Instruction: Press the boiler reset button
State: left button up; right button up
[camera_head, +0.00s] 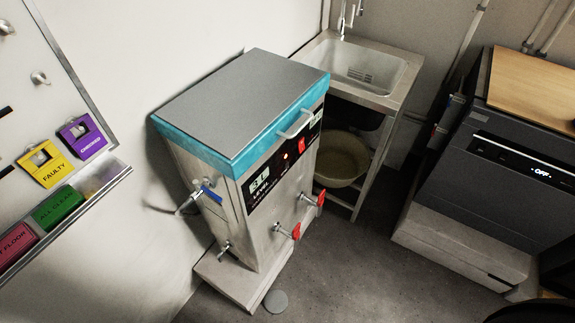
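The boiler (195,218) is a steel box with a grey lid and a teal rim, standing on a low plinth against the wall. Its front panel faces right. The panel carries a red switch or button (301,147), a small glowing orange-red light (286,157) and a level display (259,183). I cannot read which control is labelled reset. Two taps with red handles, an upper one (320,198) and a lower one (296,231), stick out below the panel. Neither of my grippers shows in the head view.
A steel sink (372,68) stands behind the boiler, with a bowl (341,160) beneath it. A dark appliance (470,170) reading OFF stands at right. A board with magnetic labels (45,165) hangs at left. Grey floor (360,270) lies open before the boiler.

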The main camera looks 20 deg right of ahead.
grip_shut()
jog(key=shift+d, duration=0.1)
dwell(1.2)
